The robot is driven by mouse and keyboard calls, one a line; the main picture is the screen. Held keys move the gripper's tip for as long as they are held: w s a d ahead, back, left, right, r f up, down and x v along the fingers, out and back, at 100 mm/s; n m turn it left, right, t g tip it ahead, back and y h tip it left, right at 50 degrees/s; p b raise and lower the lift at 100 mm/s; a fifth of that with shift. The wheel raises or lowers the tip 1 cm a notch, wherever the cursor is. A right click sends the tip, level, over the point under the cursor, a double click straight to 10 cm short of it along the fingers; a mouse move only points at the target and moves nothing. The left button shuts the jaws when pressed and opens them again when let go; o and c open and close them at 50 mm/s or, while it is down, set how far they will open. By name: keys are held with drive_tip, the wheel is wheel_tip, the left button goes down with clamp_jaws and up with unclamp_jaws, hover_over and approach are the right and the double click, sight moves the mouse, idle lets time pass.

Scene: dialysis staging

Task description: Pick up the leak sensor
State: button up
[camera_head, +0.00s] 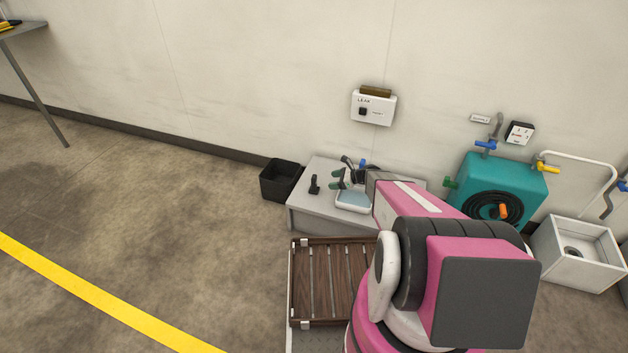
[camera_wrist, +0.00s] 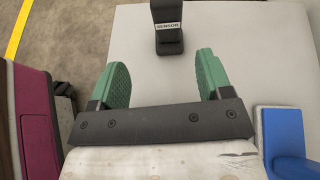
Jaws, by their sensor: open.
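The leak sensor, a small black upright piece on a flat foot (camera_head: 314,185), stands on the left part of a low grey bench (camera_head: 308,213). In the wrist view the sensor (camera_wrist: 167,30) is at the top centre, with a small white label on its foot; its upper end is cut off. My gripper (camera_head: 339,179) is just right of the sensor in the head view. In the wrist view its two green fingers (camera_wrist: 164,78) are spread wide with nothing between them. The sensor lies beyond the fingertips, roughly in line with the gap, apart from them.
A black bin (camera_head: 280,179) stands left of the bench. A white LEAK box (camera_head: 373,107) hangs above. A teal machine (camera_head: 497,187) and white sink (camera_head: 578,254) are right.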

sight(316, 182)
drive_tip(key=shift+w+f+m+y, duration=0.3)
drive_tip(key=shift+w+f+m, duration=0.35)
drive_tip(key=shift+w, duration=0.3)
drive_tip(key=x, duration=0.5)
drive_tip(key=shift+s+x, duration=0.15)
drive_tip(key=shift+x, duration=1.2)
drive_tip(key=shift+s+x, duration=0.15)
drive_tip(key=shift+x, duration=1.25)
drive_tip(key=shift+a+r, duration=0.15)
drive_tip(key=c, duration=1)
